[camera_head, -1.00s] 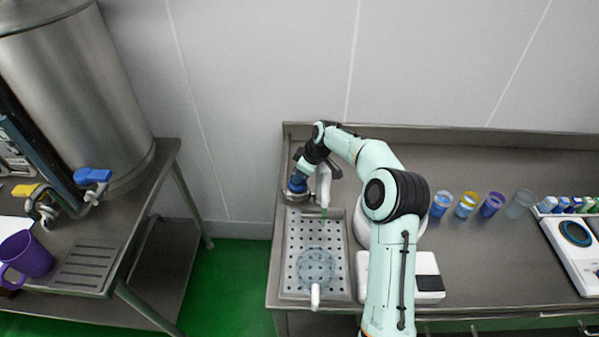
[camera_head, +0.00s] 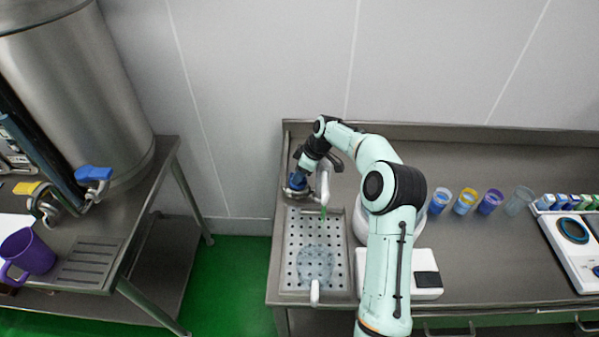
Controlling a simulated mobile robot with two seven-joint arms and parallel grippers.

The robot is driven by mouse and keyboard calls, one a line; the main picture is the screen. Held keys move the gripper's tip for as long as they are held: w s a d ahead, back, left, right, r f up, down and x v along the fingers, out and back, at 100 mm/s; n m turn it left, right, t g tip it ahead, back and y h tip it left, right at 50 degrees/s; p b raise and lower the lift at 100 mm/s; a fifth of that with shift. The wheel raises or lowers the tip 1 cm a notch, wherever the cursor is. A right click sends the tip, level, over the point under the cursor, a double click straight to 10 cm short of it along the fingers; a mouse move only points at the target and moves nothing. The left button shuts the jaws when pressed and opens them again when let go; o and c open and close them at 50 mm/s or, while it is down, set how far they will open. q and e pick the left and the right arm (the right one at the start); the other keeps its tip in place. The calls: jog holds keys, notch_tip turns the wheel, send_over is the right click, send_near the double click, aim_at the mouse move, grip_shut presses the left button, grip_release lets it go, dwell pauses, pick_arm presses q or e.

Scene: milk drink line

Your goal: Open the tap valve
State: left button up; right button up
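A metal tap (camera_head: 323,184) with a curved spout stands at the back left of the right counter, above a perforated drip tray (camera_head: 287,270). A blue valve handle (camera_head: 297,181) sits on a round metal base to its left. My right gripper (camera_head: 302,171) reaches down to this blue handle from behind and right, touching or very close to it. Its fingers are small and partly merged with the handle, so I cannot tell whether they are open or shut. My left gripper is not in view.
Several cups, including a blue one (camera_head: 439,202), stand in a row to the right. At left, a steel tank (camera_head: 85,90) has a blue-handled tap (camera_head: 93,173). A purple mug (camera_head: 30,253) stands on that table. A gap with green floor (camera_head: 230,270) separates the tables.

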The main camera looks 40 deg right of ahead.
jog(key=v, duration=1.3)
jog(key=shift+r, duration=0.2)
jog(key=shift+s+f, duration=0.1)
